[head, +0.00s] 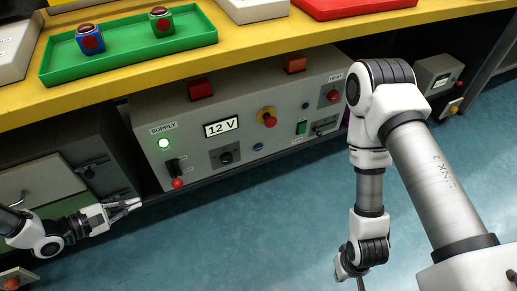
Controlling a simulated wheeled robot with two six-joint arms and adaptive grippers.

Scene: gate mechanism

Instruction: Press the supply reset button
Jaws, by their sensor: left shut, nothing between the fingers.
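The grey supply panel (245,116) sits under the yellow bench, with a "SUPPLY" label at its upper left and a display (221,127) reading "12 V". A green lamp (164,143) is lit below the label. A blue button (258,146) and a second blue button (305,105) show on its face; I cannot read which one is the reset. My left gripper (136,204) is shut and empty, in front of and below the panel's left corner, touching nothing visible. My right gripper (352,272) hangs low over the floor at the bottom; its fingers are hardly visible.
The panel also carries a red-tipped lever (177,183), a black knob (225,157), a red knob on yellow (269,118) and a green switch (300,128). A green tray (130,60) stands on the bench (110,98). The blue floor (250,235) is clear between my arms.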

